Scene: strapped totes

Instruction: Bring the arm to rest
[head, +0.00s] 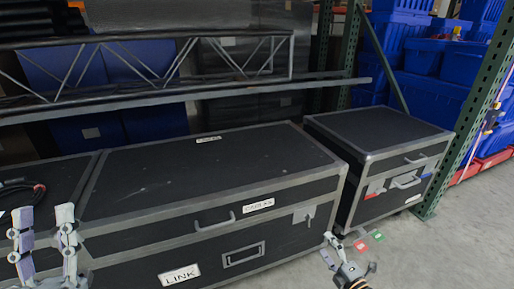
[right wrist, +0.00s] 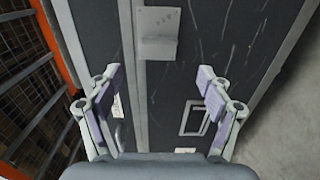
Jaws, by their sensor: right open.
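My left gripper (head: 44,214) is at the lower left of the head view. Its two fingers point up and stand apart, with nothing between them. My right gripper (head: 328,247) is at the lower middle of the head view, in front of the gap between two black cases. In the right wrist view my right gripper (right wrist: 158,80) has its fingers wide apart. Nothing is held between them. Beyond them is a dark case face (right wrist: 165,85) with a metal latch and a recessed handle; I see no contact.
A large black case (head: 200,170) with grey edges stands in front. A smaller black case (head: 375,130) is to its right. A green rack post (head: 465,120) stands beside blue totes (head: 450,65). Small red and green tags (head: 369,240) show near my right gripper. Concrete floor (head: 470,235) is clear at right.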

